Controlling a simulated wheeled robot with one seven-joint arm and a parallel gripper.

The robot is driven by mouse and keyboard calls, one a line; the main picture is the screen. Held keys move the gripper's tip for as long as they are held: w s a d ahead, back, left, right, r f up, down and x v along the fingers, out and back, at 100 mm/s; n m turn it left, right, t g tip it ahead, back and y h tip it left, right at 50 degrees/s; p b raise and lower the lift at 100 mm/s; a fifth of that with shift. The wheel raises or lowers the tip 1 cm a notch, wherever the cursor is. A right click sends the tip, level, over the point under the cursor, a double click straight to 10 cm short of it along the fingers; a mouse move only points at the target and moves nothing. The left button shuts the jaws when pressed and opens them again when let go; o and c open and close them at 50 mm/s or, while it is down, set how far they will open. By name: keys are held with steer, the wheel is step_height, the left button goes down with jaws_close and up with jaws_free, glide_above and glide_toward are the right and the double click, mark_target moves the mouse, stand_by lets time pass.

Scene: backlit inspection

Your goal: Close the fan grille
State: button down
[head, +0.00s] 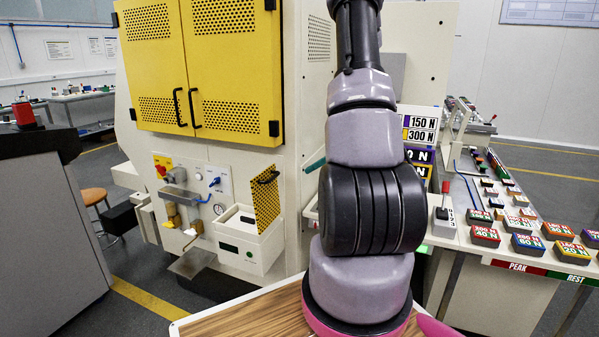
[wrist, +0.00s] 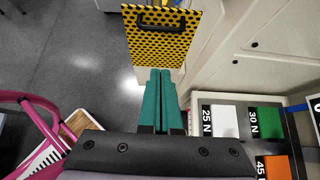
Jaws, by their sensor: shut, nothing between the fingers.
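The fan grille (head: 266,199) is a small yellow perforated panel with a black handle on the cream machine's front. It stands swung out from the front, above a white box. In the wrist view the grille (wrist: 150,45) is at the top centre, its handle facing the camera. My gripper (wrist: 160,72) shows there as two green fingers shut together with nothing between them. Their tips point at the grille's lower edge; I cannot tell whether they touch it. In the head view my arm hides most of the gripper; only a teal piece shows left of the arm.
Large yellow perforated doors (head: 208,60) are shut above the grille. A bench with labelled weight blocks (head: 527,244) stands at right.

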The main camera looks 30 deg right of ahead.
mark_target(275, 177)
steer(key=w+a+r+x, duration=0.1)
steer(key=r+x, duration=0.1)
steer(key=x, duration=0.9)
steer(key=shift+w, duration=0.25)
steer(key=shift+w+a, duration=0.1)
steer(key=shift+a, duration=0.1)
steer(key=shift+w+a+r, duration=0.15)
steer(key=shift+w+a, duration=0.2)
steer(key=shift+w, duration=0.05)
steer(key=w+a+f, duration=0.3)
steer(key=w+a, duration=0.3)
steer(key=w, duration=0.2)
steer(key=w+a+f, duration=0.3)
steer(key=w+a, duration=0.3)
steer(key=w, duration=0.2)
steer(key=shift+w+a+f, duration=0.15)
steer(key=shift+a+f, duration=0.1)
steer(key=shift+a, duration=0.05)
stand_by(0.3)
